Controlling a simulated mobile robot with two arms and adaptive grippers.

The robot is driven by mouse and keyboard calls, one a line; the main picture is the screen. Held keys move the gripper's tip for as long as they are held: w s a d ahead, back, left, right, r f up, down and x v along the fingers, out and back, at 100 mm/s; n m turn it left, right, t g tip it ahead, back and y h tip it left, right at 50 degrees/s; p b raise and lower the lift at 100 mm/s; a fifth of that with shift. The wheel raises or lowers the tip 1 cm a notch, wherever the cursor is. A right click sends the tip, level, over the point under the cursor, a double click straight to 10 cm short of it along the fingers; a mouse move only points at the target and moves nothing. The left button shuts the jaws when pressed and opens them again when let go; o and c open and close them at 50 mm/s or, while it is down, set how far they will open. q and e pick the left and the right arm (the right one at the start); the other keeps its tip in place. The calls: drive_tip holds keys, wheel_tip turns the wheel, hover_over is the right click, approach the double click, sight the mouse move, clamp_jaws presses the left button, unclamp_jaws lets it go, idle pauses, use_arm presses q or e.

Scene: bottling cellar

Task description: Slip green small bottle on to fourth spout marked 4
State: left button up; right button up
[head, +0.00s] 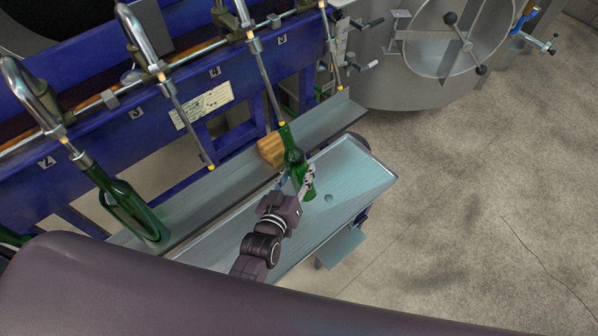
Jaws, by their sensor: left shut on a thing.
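A small green bottle (294,160) stands nearly upright, tilted slightly, over the tray of the filling bench. My left gripper (297,183) is shut on its lower body. The fourth spout (268,88) is a thin tube slanting down, just right of the plate marked 4 (214,72). Its yellowish tip (282,124) meets the bottle's mouth in the picture; I cannot tell whether the tip is inside the neck or just above it. My right gripper is not in view.
A larger green bottle (130,208) hangs on the spout by plate 2 (46,162). The spouts by plates 3 (135,112) and 5 (281,40) are bare. A wooden block (270,149) sits behind the small bottle. The tray (350,165) is clear to the right.

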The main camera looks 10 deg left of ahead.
sight(278, 114)
use_arm(q)
drive_tip(key=shift+w+a+r+p, duration=0.3)
drive_tip(key=shift+a+r+p, duration=0.05)
drive_tip(key=shift+r+p, duration=0.6)
drive_tip(key=shift+w+a+r+p, duration=0.25)
drive_tip(key=shift+a+r+p, duration=0.05)
drive_tip(key=shift+r+p, duration=0.65)
drive_tip(key=shift+w+a+r+p, duration=0.35)
drive_tip(key=shift+r+p, duration=0.45)
drive_tip(key=shift+r, duration=0.25)
drive_tip(key=shift+w+a+r+p, duration=0.5)
drive_tip(key=shift+a+r+p, duration=0.15)
drive_tip(key=shift+r+p, duration=1.1)
drive_tip(key=shift+w+a+r+p, duration=0.5)
drive_tip(key=shift+a+r+p, duration=0.2)
drive_tip(key=shift+r+p, duration=1.05)
drive_tip(key=shift+w+a+r+p, duration=0.5)
drive_tip(key=shift+a+r+p, duration=0.15)
drive_tip(key=shift+r+p, duration=1.1)
drive_tip(key=w+a+f+m+t+b, duration=0.1)
drive_tip(key=a+b, duration=0.1)
drive_tip(key=b, duration=0.2)
drive_tip(key=w+a+f+m+t+b, duration=0.1)
drive_tip(key=w+a+f+b, duration=0.1)
drive_tip(key=b, duration=0.2)
drive_tip(key=shift+f+m+y, duration=0.15)
drive_tip(key=shift+m+y, duration=0.15)
drive_tip(key=shift+s+d+f+b, duration=0.1)
drive_tip(key=shift+d+f+b, duration=0.1)
drive_tip(key=shift+f+b, duration=0.75)
